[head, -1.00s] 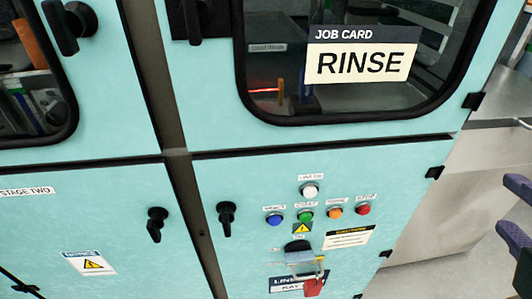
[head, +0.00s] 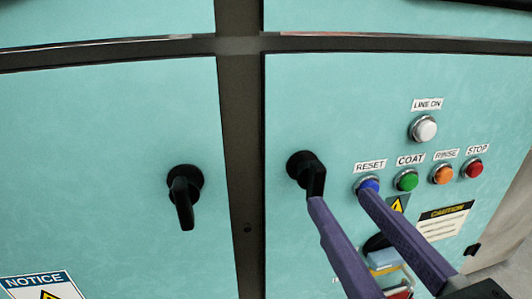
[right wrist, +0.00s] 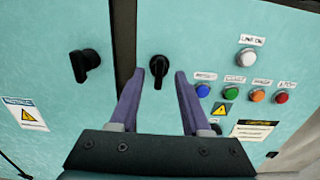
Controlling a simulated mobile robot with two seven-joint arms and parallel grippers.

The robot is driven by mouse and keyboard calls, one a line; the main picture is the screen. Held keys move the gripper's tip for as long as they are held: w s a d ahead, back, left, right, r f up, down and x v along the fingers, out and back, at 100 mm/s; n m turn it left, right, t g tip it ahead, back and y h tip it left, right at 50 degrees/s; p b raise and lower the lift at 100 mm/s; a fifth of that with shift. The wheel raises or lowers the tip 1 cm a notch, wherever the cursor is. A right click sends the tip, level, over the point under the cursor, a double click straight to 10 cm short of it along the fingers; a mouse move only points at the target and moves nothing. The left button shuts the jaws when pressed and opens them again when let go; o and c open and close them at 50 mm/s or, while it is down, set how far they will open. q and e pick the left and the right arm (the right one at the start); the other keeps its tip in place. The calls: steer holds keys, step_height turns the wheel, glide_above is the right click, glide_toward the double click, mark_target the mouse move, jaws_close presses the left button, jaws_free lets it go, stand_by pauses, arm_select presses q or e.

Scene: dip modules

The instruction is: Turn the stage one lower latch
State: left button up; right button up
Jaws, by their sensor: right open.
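A black latch (head: 306,172) sits on the left edge of the right-hand turquoise lower door (head: 330,100); its handle points down and slightly right. It also shows in the right wrist view (right wrist: 158,70), its handle hanging between my fingertips. My right gripper (head: 341,199) has purple fingers spread apart in front of this latch, with nothing held. In the head view its left fingertip overlaps the handle's lower end; I cannot tell if they touch. A second black latch (head: 184,195) is on the left-hand door, handle down. My left gripper is not in view.
A dark post (head: 240,130) divides the doors. Right of the latch are a blue RESET button (head: 369,184), a green COAT button (head: 406,180), an orange button (head: 442,173), a red STOP button (head: 474,168) and a white LINE ON button (head: 423,128). A partly hidden padlock device (head: 384,258) is below.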

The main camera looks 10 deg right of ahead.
mark_target(322, 172)
steer(key=w+p, duration=0.1)
steer(key=w, duration=0.7)
steer(key=shift+a, duration=0.1)
steer(key=shift+c, duration=0.4)
steer(key=shift+r, duration=0.1)
jaws_close()
